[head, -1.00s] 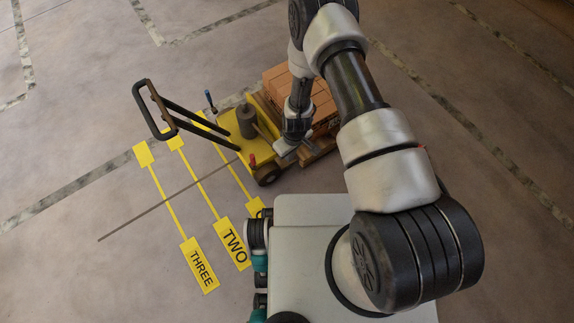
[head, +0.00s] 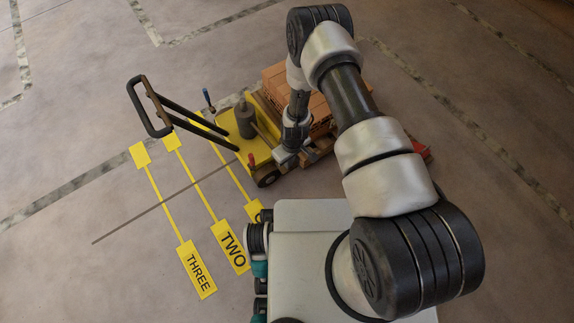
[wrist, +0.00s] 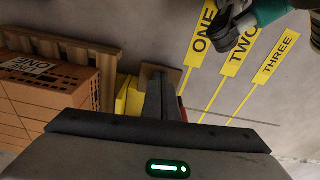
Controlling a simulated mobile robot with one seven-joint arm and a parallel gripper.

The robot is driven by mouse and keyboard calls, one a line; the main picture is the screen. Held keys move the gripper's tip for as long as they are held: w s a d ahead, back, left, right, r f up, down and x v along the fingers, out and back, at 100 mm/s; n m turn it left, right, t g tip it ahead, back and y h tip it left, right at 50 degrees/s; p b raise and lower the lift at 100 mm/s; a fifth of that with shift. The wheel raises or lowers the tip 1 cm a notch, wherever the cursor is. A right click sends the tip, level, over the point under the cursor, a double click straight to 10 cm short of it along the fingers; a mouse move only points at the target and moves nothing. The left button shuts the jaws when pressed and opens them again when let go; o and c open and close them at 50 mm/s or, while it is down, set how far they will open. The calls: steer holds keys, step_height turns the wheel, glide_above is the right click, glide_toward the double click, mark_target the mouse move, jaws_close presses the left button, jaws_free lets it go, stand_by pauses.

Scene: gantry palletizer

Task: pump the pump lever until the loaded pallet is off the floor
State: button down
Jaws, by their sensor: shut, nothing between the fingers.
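The yellow pallet truck (head: 226,124) stands upper centre in the head view, with a black loop tow handle (head: 140,105) leaning left. A long thin grey rod (head: 165,200) extends from its near side across the floor lines; I cannot tell whether this is the pump lever. A short red-tipped lever (head: 251,160) and a blue-tipped lever (head: 207,98) stick up at the truck's edges. The loaded pallet (wrist: 75,52) carries orange bricks (head: 285,82); whether it touches the floor is unclear. My gripper (head: 281,157) is shut and empty beside the truck's near side. Its fingers (wrist: 160,88) show in the wrist view.
Yellow floor markers read TWO (head: 232,247) and THREE (head: 197,270); ONE (wrist: 203,35) shows in the wrist view. The floor to the left is open. My arm covers part of the brick load.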

step_height(320, 180, down, 2)
steer(key=shift+f+b, duration=0.15)
steer(key=shift+b, duration=0.95)
steer(key=shift+w+f+b, duration=0.1)
steer(key=shift+f+b, duration=0.2)
steer(key=shift+f, duration=0.75)
steer(key=s+d, duration=0.1)
steer(key=s+d+r+p, duration=0.1)
steer(key=shift+s, duration=0.3)
step_height(320, 180, up, 18)
steer(key=s+d+p, duration=0.1)
steer(key=p, duration=0.4)
steer(key=shift+f, duration=0.25)
steer(key=shift+s, duration=0.1)
